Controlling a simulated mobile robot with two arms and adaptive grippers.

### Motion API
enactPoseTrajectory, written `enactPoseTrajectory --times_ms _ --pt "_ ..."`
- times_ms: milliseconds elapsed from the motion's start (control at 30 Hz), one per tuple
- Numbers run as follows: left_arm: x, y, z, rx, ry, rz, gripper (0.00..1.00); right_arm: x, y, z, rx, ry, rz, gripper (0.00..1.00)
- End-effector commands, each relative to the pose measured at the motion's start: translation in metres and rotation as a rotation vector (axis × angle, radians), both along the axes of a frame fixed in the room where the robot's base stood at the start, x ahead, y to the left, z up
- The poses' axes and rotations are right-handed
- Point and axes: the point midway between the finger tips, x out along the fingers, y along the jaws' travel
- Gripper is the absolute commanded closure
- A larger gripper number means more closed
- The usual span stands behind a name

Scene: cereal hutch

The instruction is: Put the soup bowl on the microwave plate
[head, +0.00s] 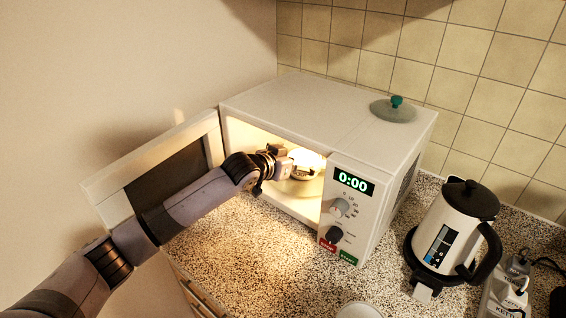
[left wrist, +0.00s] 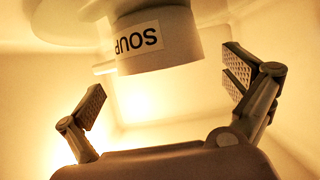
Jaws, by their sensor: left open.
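The soup bowl (head: 304,174) is inside the lit, open microwave, over the round microwave plate (head: 293,188). In the left wrist view the white bowl (left wrist: 160,52) has its SOUP label upside down, and part of the pale plate (left wrist: 60,30) shows behind it at the top. The bowl looks set on the plate, but its contact is not clearly shown. My left gripper (head: 283,165) reaches through the microwave opening. In the left wrist view its fingers (left wrist: 166,92) are spread wide, with a gap to the bowl. My right gripper is not in view.
The microwave (head: 290,105) has its door (head: 165,170) swung open to the left, beside my left arm. A glass lid (head: 394,108) lies on top. A kettle (head: 455,225) and a power strip (head: 505,295) stand at right. A white round object (head: 358,311) is cut off at the bottom.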

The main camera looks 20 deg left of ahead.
Motion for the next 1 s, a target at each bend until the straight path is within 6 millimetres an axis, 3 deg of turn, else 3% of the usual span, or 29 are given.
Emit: enactPoseTrajectory --times_ms 500,700,1000 --pt "-0.078 0.033 0.034 0.002 -0.001 0.001 0.00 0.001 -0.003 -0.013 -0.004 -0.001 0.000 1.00" --pt "-0.089 0.037 0.040 0.001 -0.001 0.001 0.00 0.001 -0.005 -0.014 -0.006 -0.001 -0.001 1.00" --pt "-0.089 0.037 0.041 0.000 -0.001 0.001 0.00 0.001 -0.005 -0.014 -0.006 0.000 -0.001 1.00"
